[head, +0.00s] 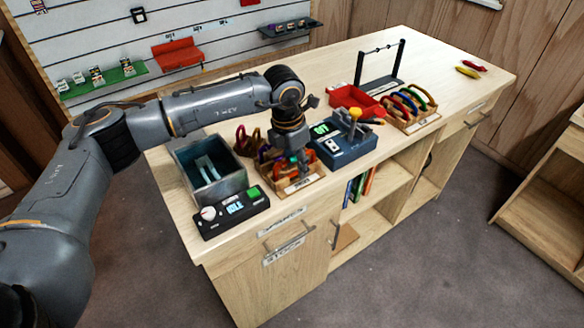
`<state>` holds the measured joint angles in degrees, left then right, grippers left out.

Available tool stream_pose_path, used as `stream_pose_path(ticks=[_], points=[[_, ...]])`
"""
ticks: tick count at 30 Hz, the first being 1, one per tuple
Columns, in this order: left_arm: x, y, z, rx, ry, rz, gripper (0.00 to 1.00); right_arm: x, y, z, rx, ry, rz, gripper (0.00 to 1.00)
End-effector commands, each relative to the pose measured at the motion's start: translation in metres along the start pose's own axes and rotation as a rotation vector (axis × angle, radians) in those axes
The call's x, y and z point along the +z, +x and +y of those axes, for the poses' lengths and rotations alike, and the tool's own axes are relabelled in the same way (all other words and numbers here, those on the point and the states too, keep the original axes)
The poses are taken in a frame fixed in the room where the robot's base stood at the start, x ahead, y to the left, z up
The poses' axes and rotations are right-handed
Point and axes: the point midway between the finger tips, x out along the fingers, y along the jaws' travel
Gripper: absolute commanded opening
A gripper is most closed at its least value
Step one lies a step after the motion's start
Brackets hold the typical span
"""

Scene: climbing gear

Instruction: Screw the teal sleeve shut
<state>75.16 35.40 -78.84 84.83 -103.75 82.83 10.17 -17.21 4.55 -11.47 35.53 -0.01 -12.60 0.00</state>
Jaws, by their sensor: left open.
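My left gripper (302,167) points down over a wooden rack (300,186) near the front edge of the bench. It is open, with its fingertips at or just above the rack; I cannot tell whether they touch anything. Dark red and brownish carabiners (247,142) show beside and behind the gripper, at the rack's back left. My right gripper is out of view.
A grey metal bath (240,184) and a black box reading IDLE (233,212) stand left of the rack. A blue device (346,150) stands close on its right. Beyond are a red tray (351,98), another carabiner rack (420,123) and a black stand (380,83). The bench's far right is mostly clear.

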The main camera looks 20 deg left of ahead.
Motion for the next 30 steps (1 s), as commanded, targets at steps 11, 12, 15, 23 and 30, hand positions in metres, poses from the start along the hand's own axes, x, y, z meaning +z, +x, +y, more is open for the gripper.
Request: stream_pose_path(ticks=[11, 12, 15, 23, 30], points=[[0.000, 0.000, -0.008, 0.000, 0.001, 0.000, 0.41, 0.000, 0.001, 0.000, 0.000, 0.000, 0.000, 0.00], [0.000, 0.000, -0.009, 0.000, 0.001, 0.000, 0.41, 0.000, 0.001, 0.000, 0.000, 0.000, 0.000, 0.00], [0.000, 0.000, -0.011, 0.000, 0.001, 0.000, 0.41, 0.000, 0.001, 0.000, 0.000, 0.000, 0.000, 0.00], [0.000, 0.000, -0.014, -0.001, 0.000, 0.000, 0.41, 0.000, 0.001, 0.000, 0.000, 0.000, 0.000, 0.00], [0.001, -0.007, -0.014, -0.001, 0.000, 0.000, 0.41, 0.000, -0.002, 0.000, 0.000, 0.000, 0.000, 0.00]])
